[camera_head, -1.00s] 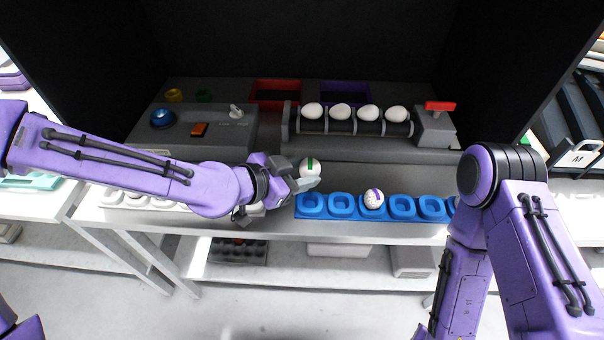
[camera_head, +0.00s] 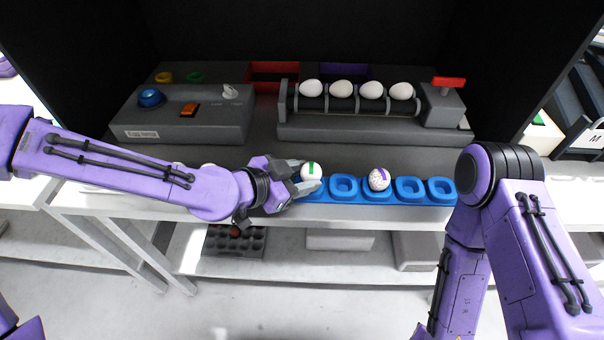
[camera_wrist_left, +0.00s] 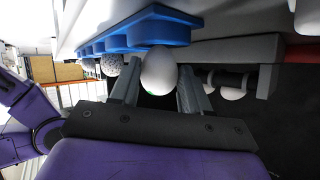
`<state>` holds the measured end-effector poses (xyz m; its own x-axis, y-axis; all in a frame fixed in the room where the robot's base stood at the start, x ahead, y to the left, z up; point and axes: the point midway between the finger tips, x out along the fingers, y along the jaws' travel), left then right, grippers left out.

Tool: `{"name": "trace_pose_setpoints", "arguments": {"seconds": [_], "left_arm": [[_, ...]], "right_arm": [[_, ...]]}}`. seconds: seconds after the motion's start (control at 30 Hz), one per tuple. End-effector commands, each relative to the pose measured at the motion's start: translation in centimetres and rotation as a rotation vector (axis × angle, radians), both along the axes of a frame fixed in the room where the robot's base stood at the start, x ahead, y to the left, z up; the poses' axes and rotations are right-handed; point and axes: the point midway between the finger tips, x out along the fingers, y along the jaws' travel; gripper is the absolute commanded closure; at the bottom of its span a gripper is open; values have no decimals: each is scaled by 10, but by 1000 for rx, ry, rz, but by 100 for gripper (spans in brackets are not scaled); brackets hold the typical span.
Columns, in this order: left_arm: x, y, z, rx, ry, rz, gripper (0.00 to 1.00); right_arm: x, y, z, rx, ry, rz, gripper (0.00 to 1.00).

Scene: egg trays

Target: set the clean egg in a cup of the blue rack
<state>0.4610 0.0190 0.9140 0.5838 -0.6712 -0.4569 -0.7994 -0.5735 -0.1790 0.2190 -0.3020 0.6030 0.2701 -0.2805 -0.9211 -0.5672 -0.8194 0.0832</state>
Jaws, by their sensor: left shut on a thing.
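The clean white egg with a green stripe (camera_head: 311,170) is held between the fingers of my left gripper (camera_head: 308,175), which is shut on it. The egg also shows in the left wrist view (camera_wrist_left: 159,72), close to the end of the blue rack (camera_wrist_left: 155,32). In the head view the egg is over the left end of the blue rack (camera_head: 345,199) and hides the leftmost cup. I cannot tell whether it touches the cup. A speckled egg with a purple stripe (camera_head: 379,180) sits in the third cup. The other visible cups are empty. My right gripper is not in view.
Behind the rack, several white eggs (camera_head: 341,88) lie on a grey roller unit (camera_head: 375,132). A grey control box (camera_head: 180,125) stands at the back left. My right arm hangs by the rack's right end. A dark tray (camera_head: 233,243) is on the lower shelf.

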Motion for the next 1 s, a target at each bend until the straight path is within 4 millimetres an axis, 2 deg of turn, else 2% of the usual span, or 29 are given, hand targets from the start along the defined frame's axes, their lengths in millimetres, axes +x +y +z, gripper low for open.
{"name": "trace_pose_setpoints", "arguments": {"seconds": [0.73, 0.83, 0.87, 1.0], "left_arm": [[0, 0, -7, 0, 0, 0, 62], [0, 0, -7, 0, 0, 0, 28], [0, 0, -7, 1, 1, -1, 24], [-1, 0, -7, 2, 2, -3, 24]], "right_arm": [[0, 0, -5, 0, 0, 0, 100], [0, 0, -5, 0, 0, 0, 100], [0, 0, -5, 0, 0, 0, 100], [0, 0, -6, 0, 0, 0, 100]]}}
